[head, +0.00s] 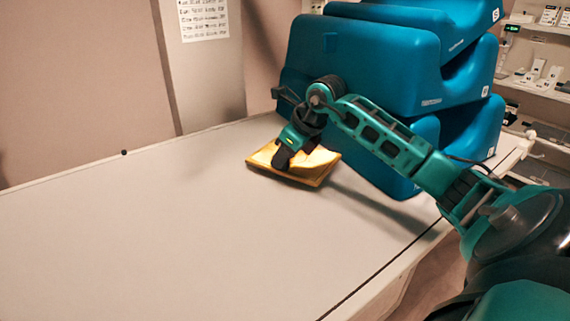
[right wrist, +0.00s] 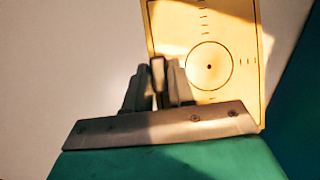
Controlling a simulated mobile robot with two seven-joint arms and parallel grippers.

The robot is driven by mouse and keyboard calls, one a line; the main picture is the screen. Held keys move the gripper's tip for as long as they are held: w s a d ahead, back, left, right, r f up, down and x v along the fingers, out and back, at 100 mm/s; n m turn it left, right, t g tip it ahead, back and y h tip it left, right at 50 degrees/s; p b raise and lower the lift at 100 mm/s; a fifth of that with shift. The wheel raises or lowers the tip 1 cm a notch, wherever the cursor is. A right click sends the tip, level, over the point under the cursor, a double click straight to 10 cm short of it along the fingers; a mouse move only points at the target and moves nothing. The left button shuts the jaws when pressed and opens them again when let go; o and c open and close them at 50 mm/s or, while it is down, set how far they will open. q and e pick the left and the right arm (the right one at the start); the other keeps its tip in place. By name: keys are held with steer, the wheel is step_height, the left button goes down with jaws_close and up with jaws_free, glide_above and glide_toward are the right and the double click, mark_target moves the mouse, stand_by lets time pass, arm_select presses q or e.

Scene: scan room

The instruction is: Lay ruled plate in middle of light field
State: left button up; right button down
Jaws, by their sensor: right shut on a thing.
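The ruled plate (head: 318,160) is a thin yellow square near the far edge of the table, just in front of the blue blocks. In the right wrist view the plate (right wrist: 240,85) shows a black circle with a centre dot and rows of tick marks. My right gripper (head: 284,157) is shut on the plate at its left side; its fingers (right wrist: 158,82) cover part of that edge. Bright warm light falls on parts of the plate. I cannot make out the light field's outline on the table. I cannot tell whether the plate touches the table. My left gripper is not in view.
The long pale table (head: 150,235) is bare at the left and front. Large stacked blue blocks (head: 375,70) stand at its back right. Shelves with small items (head: 545,75) are at the far right. A printed sheet (head: 203,18) hangs on the wall.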

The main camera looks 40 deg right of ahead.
steer(key=shift+f, duration=0.9)
steer(key=shift+d+f, duration=0.2)
steer(key=c, duration=1)
jaws_free()
steer(key=shift+f, duration=0.1)
steer(key=shift+o, duration=0.2)
steer(key=a+v, duration=0.1)
steer(key=v, duration=1.1)
steer(key=shift+d, duration=0.45)
